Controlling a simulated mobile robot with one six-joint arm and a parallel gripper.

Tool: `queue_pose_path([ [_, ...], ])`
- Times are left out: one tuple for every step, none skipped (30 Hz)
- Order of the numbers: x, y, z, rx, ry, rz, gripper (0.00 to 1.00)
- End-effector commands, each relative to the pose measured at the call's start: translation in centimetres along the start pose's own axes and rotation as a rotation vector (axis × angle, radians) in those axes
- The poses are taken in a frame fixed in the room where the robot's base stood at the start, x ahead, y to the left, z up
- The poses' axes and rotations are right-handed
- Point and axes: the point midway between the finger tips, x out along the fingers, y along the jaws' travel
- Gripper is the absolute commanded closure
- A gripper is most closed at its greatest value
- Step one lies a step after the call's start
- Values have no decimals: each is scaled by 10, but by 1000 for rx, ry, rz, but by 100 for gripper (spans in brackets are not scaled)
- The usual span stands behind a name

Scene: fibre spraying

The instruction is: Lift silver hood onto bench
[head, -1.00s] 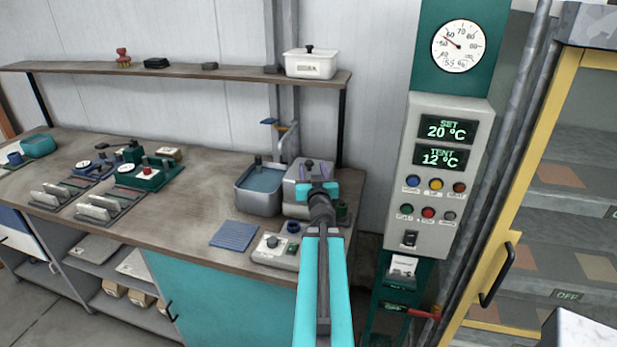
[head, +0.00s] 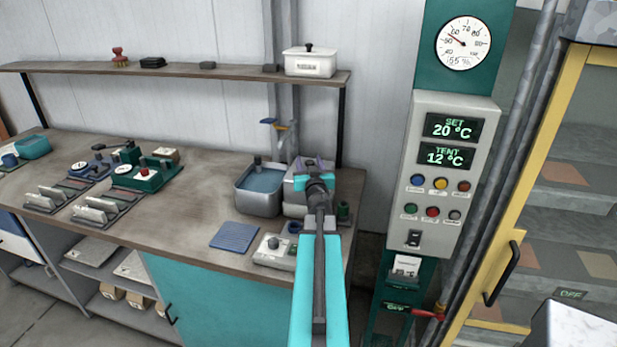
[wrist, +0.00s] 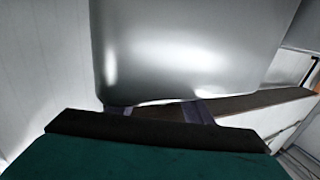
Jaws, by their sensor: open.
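The silver hood (head: 292,197) is a rounded grey metal box at the bench's right end in the head view, partly hidden by my arm. My gripper (head: 309,164) is at the hood with its fingers open. In the wrist view the hood (wrist: 190,45) fills the upper middle as a smooth shiny surface, its lower edge near my two finger parts (wrist: 163,112). Nothing shows clamped between the fingers, and I cannot tell whether they touch the hood. The bench (head: 190,222) has a worn brown top.
A grey water basin (head: 258,190) stands just left of the hood. A blue ribbed mat (head: 235,236) and a small control box (head: 273,250) lie in front. A shelf (head: 220,85) with a white lidded pot (head: 310,62) runs above. A control panel (head: 442,175) stands right.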

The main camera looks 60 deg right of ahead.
Motion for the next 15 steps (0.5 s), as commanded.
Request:
queue_pose_path([
  [0, 0, 0, 0, 0, 0, 54],
  [0, -1, 0, 0, 0, -1, 54],
  [0, -1, 0, 0, 0, -1, 54],
  [0, -1, 0, 0, 0, -1, 54],
  [0, -1, 0, 0, 0, -1, 54],
  [0, -1, 0, 0, 0, -1, 54],
  [0, -1, 0, 0, 0, -1, 54],
  [0, -1, 0, 0, 0, -1, 54],
  [0, -1, 0, 0, 0, -1, 54],
  [0, -1, 0, 0, 0, -1, 55],
  [0, -1, 0, 0, 0, -1, 61],
  [0, -1, 0, 0, 0, -2, 67],
  [0, -2, 0, 0, 0, -2, 72],
  [0, -2, 0, 0, 0, -2, 77],
  [0, -2, 0, 0, 0, -2, 84],
])
